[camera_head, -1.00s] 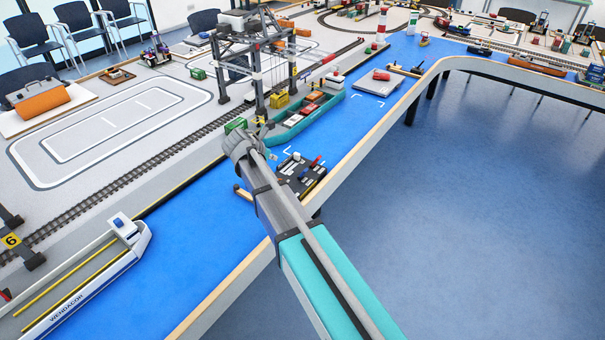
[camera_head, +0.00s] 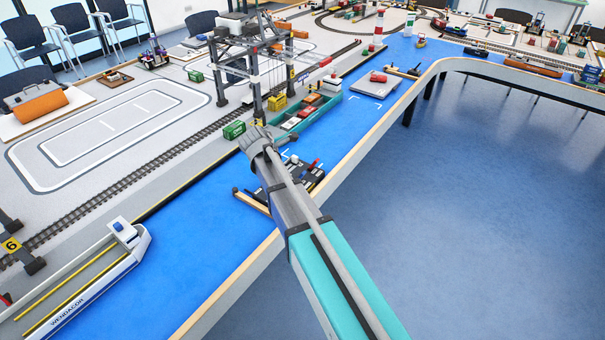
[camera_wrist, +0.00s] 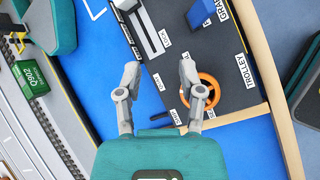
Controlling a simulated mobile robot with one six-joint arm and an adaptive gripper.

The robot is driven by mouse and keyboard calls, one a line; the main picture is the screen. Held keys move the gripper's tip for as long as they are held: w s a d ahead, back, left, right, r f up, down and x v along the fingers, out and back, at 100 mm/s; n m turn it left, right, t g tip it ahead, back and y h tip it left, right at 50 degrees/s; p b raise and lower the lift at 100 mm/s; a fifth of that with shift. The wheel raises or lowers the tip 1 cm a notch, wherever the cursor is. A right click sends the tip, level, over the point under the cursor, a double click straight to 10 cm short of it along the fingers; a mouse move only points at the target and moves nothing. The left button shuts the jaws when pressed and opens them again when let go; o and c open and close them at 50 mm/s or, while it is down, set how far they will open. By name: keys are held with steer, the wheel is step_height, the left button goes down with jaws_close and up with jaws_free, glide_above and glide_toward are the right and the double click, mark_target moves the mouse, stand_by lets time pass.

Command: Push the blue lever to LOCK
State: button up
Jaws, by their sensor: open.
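In the wrist view a dark control panel (camera_wrist: 233,57) lies below my gripper (camera_wrist: 160,72). A blue block-shaped handle (camera_wrist: 201,12) sits at its top, beside a label that starts with GRA; I cannot tell whether it is the blue lever. A pale slotted track (camera_wrist: 152,27) runs to its left, with a small label that seems to read LOCK (camera_wrist: 166,40). An orange handwheel (camera_wrist: 206,91) is right of my fingers, partly behind the right one. My fingers are spread and empty. In the head view my arm partly covers the panel (camera_head: 312,177) and hides my fingertips.
A light wooden edge (camera_wrist: 259,65) borders the panel. A green container (camera_wrist: 30,79) marked Q902 lies by the rail track (camera_wrist: 44,130). In the head view a gantry crane (camera_head: 255,65) and a teal barge (camera_head: 300,122) stand beyond my wrist. Blue water surface is open to the left.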

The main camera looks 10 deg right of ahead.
steer(key=s+d+m+g+y+p, duration=0.1)
steer(key=d+m+y+p, duration=0.1)
steer(key=d+m, duration=0.35)
steer(key=m+y+p, duration=0.4)
steer(key=m+y, duration=0.2)
steer(key=m, duration=1.5)
glide_toward(305, 172)
steer(key=m, duration=0.2)
steer(key=d+r+m, duration=0.1)
steer(key=shift+s+d+r+m+y, duration=0.15)
steer(key=shift+s+r+m+y, duration=0.1)
steer(key=shift+m+y, duration=0.15)
steer(key=shift+f, duration=0.15)
steer(key=b+x, duration=1.2)
steer(key=x, duration=0.1)
steer(key=shift+f, duration=0.3)
jaws_close()
